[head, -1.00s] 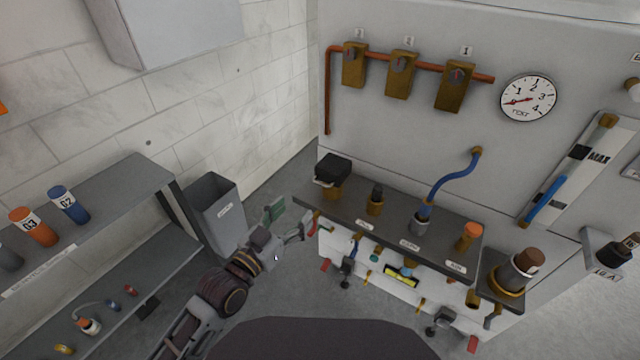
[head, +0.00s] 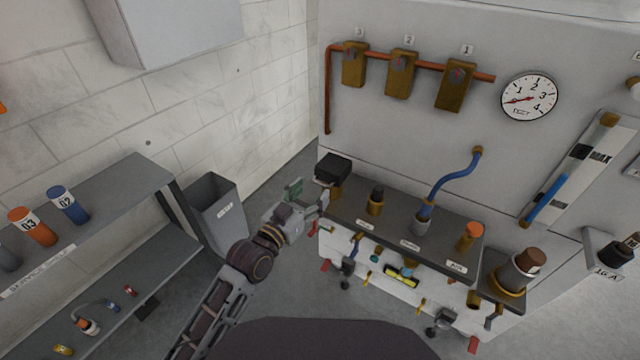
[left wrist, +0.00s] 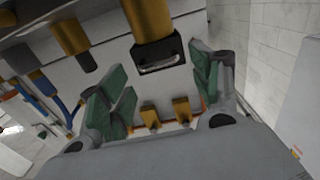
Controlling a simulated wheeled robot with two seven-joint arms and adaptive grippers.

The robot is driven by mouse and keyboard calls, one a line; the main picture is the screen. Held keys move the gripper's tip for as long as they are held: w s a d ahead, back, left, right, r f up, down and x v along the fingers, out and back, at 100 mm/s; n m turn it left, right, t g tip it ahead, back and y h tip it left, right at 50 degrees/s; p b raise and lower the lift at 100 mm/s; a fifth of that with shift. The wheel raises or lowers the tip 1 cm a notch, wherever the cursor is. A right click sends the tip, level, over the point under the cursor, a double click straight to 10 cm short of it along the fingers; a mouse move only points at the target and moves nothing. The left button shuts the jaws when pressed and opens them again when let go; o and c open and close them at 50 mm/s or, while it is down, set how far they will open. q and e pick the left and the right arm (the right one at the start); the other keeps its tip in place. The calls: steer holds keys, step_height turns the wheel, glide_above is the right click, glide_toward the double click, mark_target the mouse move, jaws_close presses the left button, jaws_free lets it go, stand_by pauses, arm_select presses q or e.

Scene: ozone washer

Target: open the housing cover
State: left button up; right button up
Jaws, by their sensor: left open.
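The housing cover (head: 333,168) is a black box-shaped cap on a brass body at the left end of the grey wall shelf. It looks closed. In the left wrist view the black cover (left wrist: 160,62) sits on the brass part, between my fingers but farther off. My left gripper (head: 308,195) is open and empty, just left of and below the cover, with green finger pads. Its open fingers also show in the left wrist view (left wrist: 158,88). No contact with the cover is visible. My right gripper is not in view.
The grey shelf (head: 385,228) carries several brass fittings and a blue hose (head: 455,178). A grey bin (head: 216,212) stands behind my left arm. A storage rack (head: 100,210) with bottles is at the left. Handles and valves hang below the shelf.

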mark_target(320, 184)
arm_select(q)
steer(key=shift+x, duration=2.6)
jaws_close()
